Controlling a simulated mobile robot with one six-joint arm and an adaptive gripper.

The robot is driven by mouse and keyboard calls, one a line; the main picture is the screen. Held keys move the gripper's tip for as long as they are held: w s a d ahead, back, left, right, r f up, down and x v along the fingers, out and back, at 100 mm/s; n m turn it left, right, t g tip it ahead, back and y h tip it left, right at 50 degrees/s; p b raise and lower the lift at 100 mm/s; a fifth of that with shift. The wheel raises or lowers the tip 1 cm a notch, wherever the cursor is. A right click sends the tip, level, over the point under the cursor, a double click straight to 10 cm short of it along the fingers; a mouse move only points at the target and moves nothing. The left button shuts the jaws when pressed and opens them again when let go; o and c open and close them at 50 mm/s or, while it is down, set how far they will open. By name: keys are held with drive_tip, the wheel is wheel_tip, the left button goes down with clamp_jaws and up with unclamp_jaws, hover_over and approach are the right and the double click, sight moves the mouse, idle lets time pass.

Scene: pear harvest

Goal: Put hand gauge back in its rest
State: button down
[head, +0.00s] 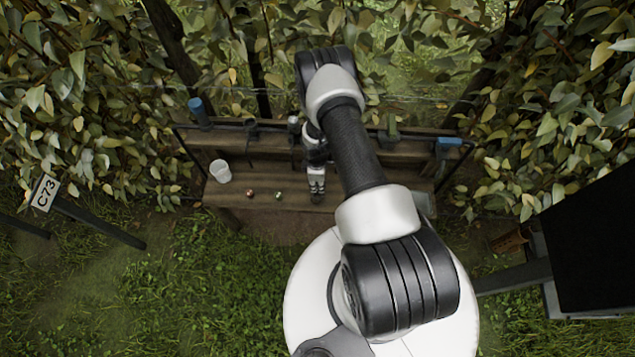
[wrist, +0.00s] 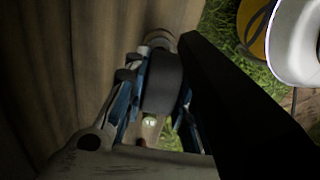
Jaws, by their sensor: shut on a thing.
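My gripper (head: 316,188) points down over the front of the wooden bench (head: 235,197) in the head view. In the wrist view my gripper (wrist: 158,112) is shut, with a dark grey rounded piece (wrist: 162,82) between its blue-sided fingers. This looks like part of the hand gauge. In the head view only a small dark shape shows at the fingertips, so the gauge's full outline is hidden. I cannot pick out its rest in either view. A long black bar (wrist: 235,100) crosses the wrist view close to the gripper; I cannot tell what it belongs to.
A white cup (head: 220,171) stands at the bench's left, with two small round fruits (head: 250,194) (head: 278,196) nearby. A blue cylinder (head: 198,111) and a blue-topped item (head: 449,142) are at the rear shelf's ends. A green item (head: 390,126) stands behind my arm. Foliage surrounds the bench.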

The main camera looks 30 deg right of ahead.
drive_tip(key=shift+f+b, duration=1.25)
drive_tip(key=shift+b, duration=0.05)
idle(0.8)
drive_tip(key=c, duration=1.2)
unclamp_jaws()
drive_tip(key=shift+c, duration=0.2)
wheel_tip(320, 180, up, 12)
drive_tip(key=shift+a+r, duration=0.1)
